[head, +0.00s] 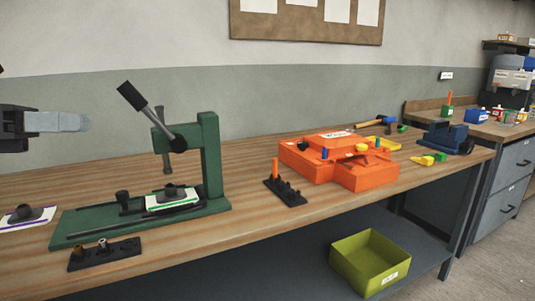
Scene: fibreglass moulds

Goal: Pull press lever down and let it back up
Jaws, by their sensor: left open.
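The green press (210,155) stands on the wooden bench at the left. Its lever (152,115) slopes up and to the left from the pivot, with a thick black grip (131,96) at its raised end. A vertical grey ram (163,140) shows beside the column. A white plate with a dark grey piece (172,193) lies on the press base below. My left gripper (86,122) is open and empty, pointing right. In the picture it is left of the lever grip and slightly lower, with a visible gap between them. My right gripper is not in view.
A black rack (104,254) with small pegs stands in front of the press. Another black rack (285,192) stands to its right, before an orange mould (340,162). A second plate (27,216) lies at the left. A blue vise (446,137) stands farther right. A green bin (370,262) is below.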

